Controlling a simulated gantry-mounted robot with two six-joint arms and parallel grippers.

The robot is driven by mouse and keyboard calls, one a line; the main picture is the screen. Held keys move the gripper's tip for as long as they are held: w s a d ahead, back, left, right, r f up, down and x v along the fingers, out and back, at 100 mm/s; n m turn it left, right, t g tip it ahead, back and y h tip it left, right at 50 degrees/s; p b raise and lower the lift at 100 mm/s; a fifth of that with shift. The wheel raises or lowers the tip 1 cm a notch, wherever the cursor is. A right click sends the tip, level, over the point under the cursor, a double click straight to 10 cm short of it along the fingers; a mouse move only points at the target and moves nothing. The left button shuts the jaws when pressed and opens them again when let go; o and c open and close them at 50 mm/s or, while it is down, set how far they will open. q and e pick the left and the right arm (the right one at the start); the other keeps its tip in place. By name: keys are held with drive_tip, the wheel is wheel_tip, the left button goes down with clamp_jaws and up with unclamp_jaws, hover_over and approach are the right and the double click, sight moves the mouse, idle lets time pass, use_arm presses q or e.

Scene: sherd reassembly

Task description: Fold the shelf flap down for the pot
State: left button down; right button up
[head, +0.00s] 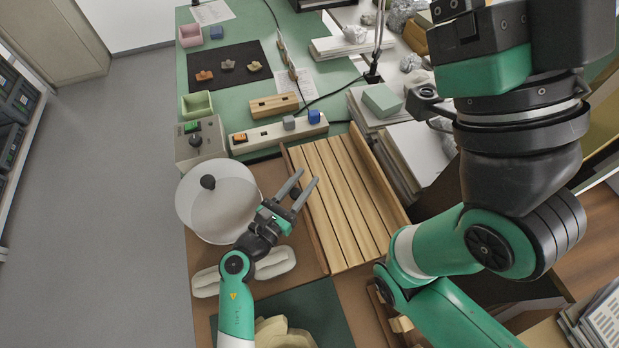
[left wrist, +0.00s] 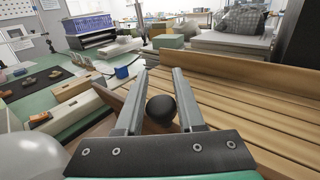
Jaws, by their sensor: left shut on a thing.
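The slatted wooden shelf (head: 345,205) lies right of centre in the head view, with a thin brown board (head: 308,225) along its left edge. Its slats (left wrist: 245,105) fill the right of the left wrist view. My left gripper (head: 303,187) is over that left edge. In the left wrist view its fingers (left wrist: 172,98) stand on both sides of a round black knob (left wrist: 161,109) and hold it. What the knob is fixed to is hidden. A white round pot (head: 212,215) with a black lid knob stands left of the gripper. My right arm is at the right; its fingertips are not visible.
A grey control box (head: 200,145) and a power strip (head: 278,133) lie behind the pot. A dark mat (head: 228,72) holds several small sherds. Stacked papers (head: 385,140) stand right of the shelf. A cream block (head: 282,333) is at the front.

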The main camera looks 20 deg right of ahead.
use_arm(q)
drive_tip(key=shift+w+a+r, duration=0.2)
drive_tip(key=shift+a, duration=0.55)
drive_tip(key=c, duration=1.5)
unclamp_jaws()
drive_tip(key=shift+s+a, duration=0.1)
drive_tip(key=shift+a, duration=0.1)
drive_tip(key=shift+o, duration=1.1)
drive_tip(key=shift+a, duration=0.15)
drive_tip(key=shift+o, duration=1.1)
drive_tip(key=o, duration=0.5)
drive_tip(key=shift+f, duration=0.15)
drive_tip(key=shift+o, duration=0.2)
drive_tip(key=shift+d, duration=0.2)
